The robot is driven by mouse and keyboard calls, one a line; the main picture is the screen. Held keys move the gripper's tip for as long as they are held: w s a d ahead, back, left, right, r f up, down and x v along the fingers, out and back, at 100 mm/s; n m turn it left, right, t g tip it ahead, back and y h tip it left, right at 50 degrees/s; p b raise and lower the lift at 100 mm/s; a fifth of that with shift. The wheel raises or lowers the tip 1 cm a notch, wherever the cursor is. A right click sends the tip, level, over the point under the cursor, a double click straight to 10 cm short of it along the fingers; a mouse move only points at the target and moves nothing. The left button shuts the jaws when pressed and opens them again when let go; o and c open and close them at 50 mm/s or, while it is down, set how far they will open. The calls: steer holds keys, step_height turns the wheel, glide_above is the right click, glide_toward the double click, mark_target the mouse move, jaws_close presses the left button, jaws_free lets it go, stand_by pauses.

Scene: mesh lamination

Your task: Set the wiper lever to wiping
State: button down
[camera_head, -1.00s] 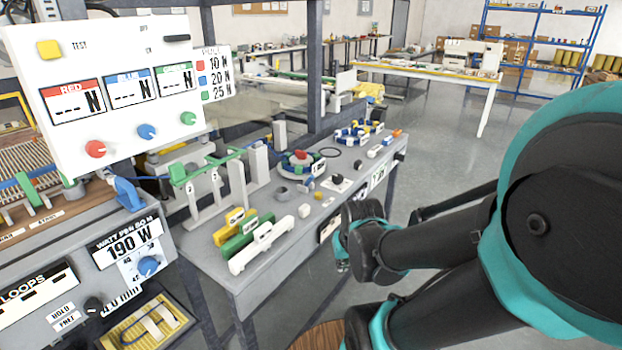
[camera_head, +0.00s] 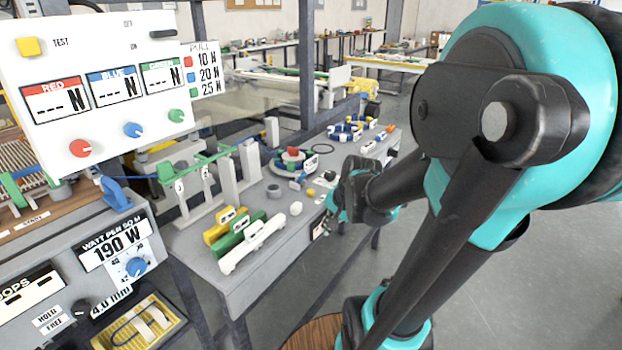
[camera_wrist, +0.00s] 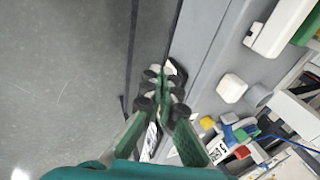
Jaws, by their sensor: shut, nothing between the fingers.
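My gripper (camera_head: 334,204) is at the front edge of the grey bench (camera_head: 283,262), with its fingers pointing down. In the wrist view its fingertips (camera_wrist: 165,85) are together and empty, beside the bench edge with the floor on the left. A small dark knob on a white plate (camera_head: 322,183) sits on the bench top just left of my gripper in the head view. I cannot tell whether it is the wiper lever. No lever labelled for wiping can be read. My gripper hides part of the bench front and a label there.
A white block (camera_head: 296,208) and white, green and yellow bars (camera_head: 252,246) lie on the bench left of my gripper. A panel with knobs (camera_head: 95,85) is at left. Floor right of the bench is clear.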

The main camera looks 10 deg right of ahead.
steer(key=w+d+r+m+y, duration=0.1)
steer(key=w+r+m+y, duration=0.1)
steer(key=w+r+m, duration=0.5)
steer(key=m+t+y, duration=0.2)
steer(key=m, duration=0.9)
glide_toward(301, 179)
steer(key=s+d+r, duration=0.1)
steer(key=s+d, duration=0.1)
steer(key=d, duration=0.1)
steer(key=shift+w+d+r, duration=0.15)
steer(key=x, duration=1)
